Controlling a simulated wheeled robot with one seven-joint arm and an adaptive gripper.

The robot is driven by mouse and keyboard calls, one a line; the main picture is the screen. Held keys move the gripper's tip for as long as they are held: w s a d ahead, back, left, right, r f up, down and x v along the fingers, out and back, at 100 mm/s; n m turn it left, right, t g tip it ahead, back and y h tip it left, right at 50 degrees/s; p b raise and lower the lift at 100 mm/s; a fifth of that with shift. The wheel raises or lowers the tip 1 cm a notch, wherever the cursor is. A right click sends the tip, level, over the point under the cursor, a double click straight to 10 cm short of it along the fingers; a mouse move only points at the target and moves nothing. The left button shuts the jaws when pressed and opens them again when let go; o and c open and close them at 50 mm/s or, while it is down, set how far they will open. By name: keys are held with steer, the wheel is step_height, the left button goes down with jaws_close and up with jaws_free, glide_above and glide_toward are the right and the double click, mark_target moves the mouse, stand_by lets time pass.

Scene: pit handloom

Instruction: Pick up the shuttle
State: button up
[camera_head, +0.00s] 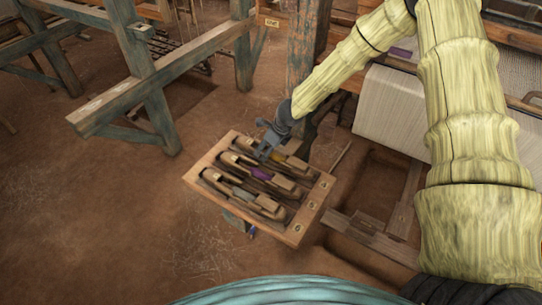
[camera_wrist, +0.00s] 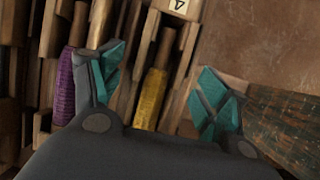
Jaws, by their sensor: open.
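A wooden tray (camera_head: 318,205) holds three wooden shuttles lying side by side. The far shuttle has a yellow bobbin (camera_head: 278,156), the middle shuttle a purple one (camera_head: 261,173), and the near shuttle a grey one (camera_head: 242,193). My gripper (camera_head: 266,149) is over the far part of the tray, pointing down. In the wrist view my gripper (camera_wrist: 162,92) is open, with the yellow bobbin (camera_wrist: 150,97) between its teal fingertips and the purple bobbin (camera_wrist: 65,88) left of the left finger. Nothing is held. The gripper's palm hides part of the yellow shuttle, and its height above it is unclear.
A weathered loom post (camera_head: 303,45) stands just behind the tray. A loom beam with pale cloth (camera_head: 390,110) is to the right, above a pit (camera_head: 368,190). A bluish timber frame (camera_head: 160,75) stands at the left. The earth floor (camera_head: 110,220) left of the tray is clear.

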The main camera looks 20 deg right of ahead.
steer(key=shift+w+a+f, duration=0.1)
steer(key=shift+w+f, duration=0.05)
steer(key=shift+f, duration=0.55)
steer(key=c, duration=1.3)
steer(key=shift+r, duration=0.15)
step_height(320, 180, up, 18)
steer(key=shift+f, duration=0.1)
